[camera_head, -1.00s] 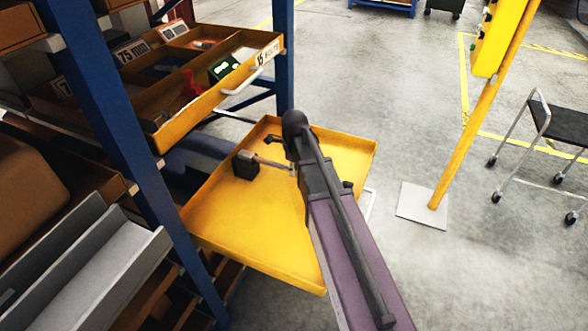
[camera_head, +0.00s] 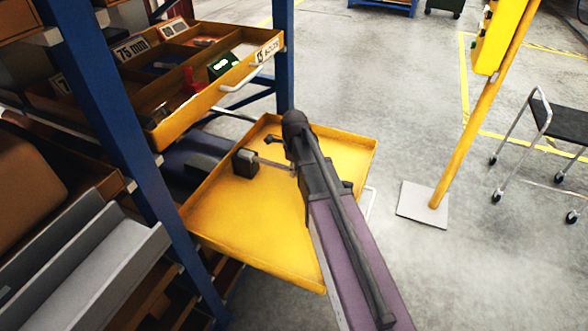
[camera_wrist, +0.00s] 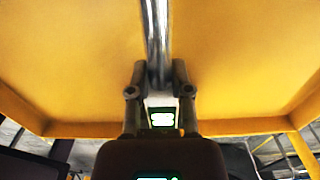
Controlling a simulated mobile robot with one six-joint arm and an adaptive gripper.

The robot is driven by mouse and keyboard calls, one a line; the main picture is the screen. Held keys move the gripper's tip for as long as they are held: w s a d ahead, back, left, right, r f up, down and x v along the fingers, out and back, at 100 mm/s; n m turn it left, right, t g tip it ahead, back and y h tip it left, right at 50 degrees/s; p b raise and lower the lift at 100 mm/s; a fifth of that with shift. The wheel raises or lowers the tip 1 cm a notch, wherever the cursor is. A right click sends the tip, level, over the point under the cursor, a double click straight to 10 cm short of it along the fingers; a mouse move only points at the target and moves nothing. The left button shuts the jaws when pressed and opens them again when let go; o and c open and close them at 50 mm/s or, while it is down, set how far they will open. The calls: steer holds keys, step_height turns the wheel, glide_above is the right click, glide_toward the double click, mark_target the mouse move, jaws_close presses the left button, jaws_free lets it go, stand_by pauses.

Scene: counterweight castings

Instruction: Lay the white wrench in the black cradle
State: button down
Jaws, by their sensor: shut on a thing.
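The black cradle (camera_head: 246,165) is a small dark block on the yellow tray (camera_head: 260,220), left of my gripper (camera_head: 293,168). The white wrench (camera_wrist: 159,115) is in my gripper (camera_wrist: 159,95) in the wrist view. In the head view the thin shaft (camera_head: 274,163) stretches from my gripper to the cradle. I cannot tell whether the wrench rests in the cradle. My arm and gripper hide the handle.
A blue rack post (camera_head: 135,170) stands left of the tray. Above and behind it, an open yellow drawer (camera_head: 205,108) holds several items, with a white handle in front. Grey floor lies right of the tray, with a yellow post (camera_head: 468,140) further right.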

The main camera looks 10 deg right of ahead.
steer(key=shift+f+b, duration=0.3)
stand_by(0.4)
steer(key=shift+c, duration=2.3)
jaws_free()
steer(key=shift+r, duration=0.15)
steer(key=shift+r+p, duration=3.4)
steer(key=shift+p, duration=0.15)
